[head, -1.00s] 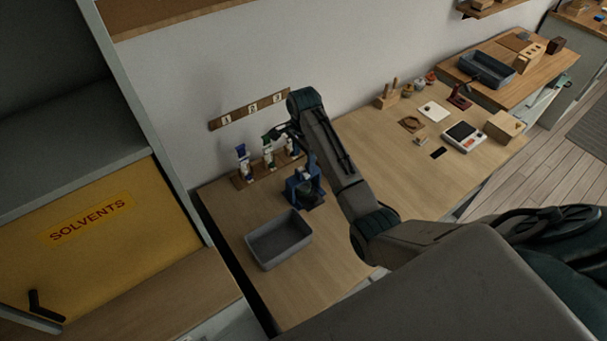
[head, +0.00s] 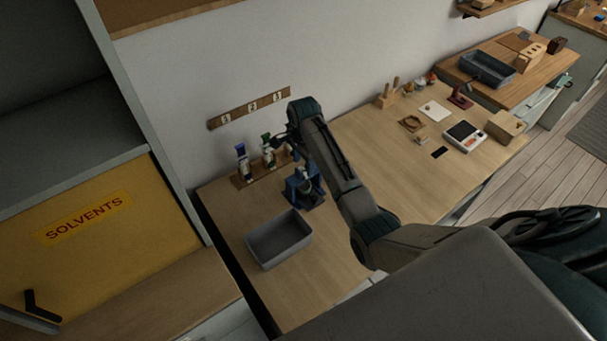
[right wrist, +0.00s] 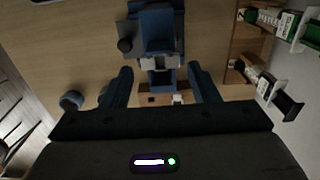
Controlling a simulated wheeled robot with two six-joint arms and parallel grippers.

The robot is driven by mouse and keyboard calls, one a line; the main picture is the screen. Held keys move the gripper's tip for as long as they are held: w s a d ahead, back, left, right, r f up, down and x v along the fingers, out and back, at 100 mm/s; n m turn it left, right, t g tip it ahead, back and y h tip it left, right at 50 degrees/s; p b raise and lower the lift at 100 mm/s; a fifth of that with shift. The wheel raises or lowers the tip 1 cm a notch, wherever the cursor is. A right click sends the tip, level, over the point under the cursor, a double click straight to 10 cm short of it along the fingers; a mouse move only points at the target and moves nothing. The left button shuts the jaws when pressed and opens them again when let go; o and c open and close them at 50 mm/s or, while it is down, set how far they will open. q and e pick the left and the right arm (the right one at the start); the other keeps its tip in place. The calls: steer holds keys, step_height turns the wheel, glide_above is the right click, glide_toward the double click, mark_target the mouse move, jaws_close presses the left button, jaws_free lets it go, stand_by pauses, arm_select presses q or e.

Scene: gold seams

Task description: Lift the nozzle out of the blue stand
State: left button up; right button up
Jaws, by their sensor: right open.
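In the head view my right arm hides most of the gripper. My left gripper is out of view.
A grey bin (head: 265,252) is in front of the stand. A wooden rack (head: 243,183) with tubes is behind it, below a numbered strip (head: 226,118) on the wall. A scale (head: 464,137) and small parts are farther right. The yellow solvents cabinet (head: 60,260) is at left.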

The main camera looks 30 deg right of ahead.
mark_target(304, 173)
steer(key=shift+f+b, duration=0.85)
steer(key=shift+f, duration=1.65)
steer(key=c, duration=0.5)
steer(key=shift+r+p, duration=1.6)
steer(key=shift+c, duration=0.2)
steer(key=shift+r, duration=2.65)
